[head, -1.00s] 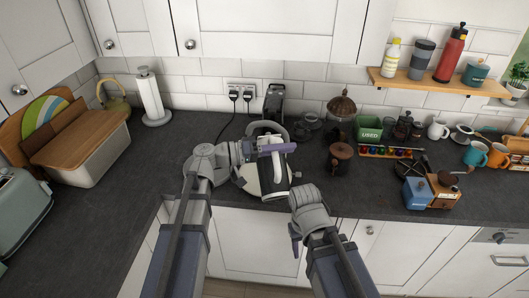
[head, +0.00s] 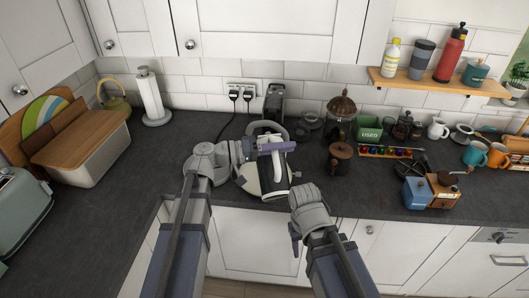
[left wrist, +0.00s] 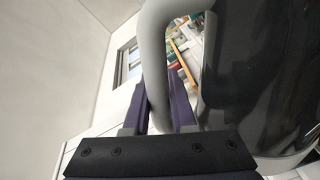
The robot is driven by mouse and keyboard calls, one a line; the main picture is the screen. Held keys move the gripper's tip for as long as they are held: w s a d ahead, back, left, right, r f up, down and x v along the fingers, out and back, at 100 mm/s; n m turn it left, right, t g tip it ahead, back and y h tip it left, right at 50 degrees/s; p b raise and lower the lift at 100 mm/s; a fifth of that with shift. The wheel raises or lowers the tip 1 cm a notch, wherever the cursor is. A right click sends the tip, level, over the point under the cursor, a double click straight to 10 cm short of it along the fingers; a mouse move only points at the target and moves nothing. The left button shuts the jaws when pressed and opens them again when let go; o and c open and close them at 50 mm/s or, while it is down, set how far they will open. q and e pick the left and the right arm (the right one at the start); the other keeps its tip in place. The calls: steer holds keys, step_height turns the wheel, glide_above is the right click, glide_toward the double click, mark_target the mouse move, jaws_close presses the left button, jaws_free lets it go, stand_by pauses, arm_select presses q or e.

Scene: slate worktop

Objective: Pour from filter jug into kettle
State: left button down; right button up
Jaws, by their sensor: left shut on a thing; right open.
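My left gripper (head: 284,147) is shut on the pale handle of the filter jug (head: 277,168), over the cream kettle (head: 250,182) near the worktop's front edge. In the left wrist view the jug's handle (left wrist: 153,60) passes between the fingers, and its dark, glossy body (left wrist: 255,85) fills the right side. In the head view jug and kettle overlap, and my arm hides part of both. The jug's spout, its contents and any stream cannot be made out. My right gripper (head: 295,238) is open and empty, low in front of the worktop edge.
A dark grinder-like pot (head: 340,160), a pod rack (head: 385,152) and a blue box (head: 417,193) stand to the right. A black appliance (head: 274,101) stands behind, by plugged sockets (head: 241,92). A bread bin (head: 85,150) is at left; the worktop between is clear.

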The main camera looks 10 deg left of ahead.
mark_target(286, 176)
stand_by(0.4)
arm_select(q)
steer(key=s+f+m+b, duration=0.1)
steer(key=f+b, duration=0.1)
steer(key=s+f+m+b, duration=0.1)
steer(key=f+m+b, duration=0.1)
steer(key=s+d+f+m+b, duration=0.1)
steer(key=f+b, duration=0.1)
steer(key=shift+s+f+b, duration=0.2)
steer(key=shift+f+b, duration=0.05)
steer(key=shift+b, duration=0.05)
steer(key=shift+m, duration=0.5)
steer(key=shift+r, duration=0.25)
steer(key=s+d+f+m+b, duration=0.1)
steer(key=s+f+m+b, duration=0.4)
steer(key=m, duration=0.3)
steer(key=shift+s+d+f+m, duration=0.3)
steer(key=shift+d+f, duration=0.05)
steer(key=shift+f, duration=0.05)
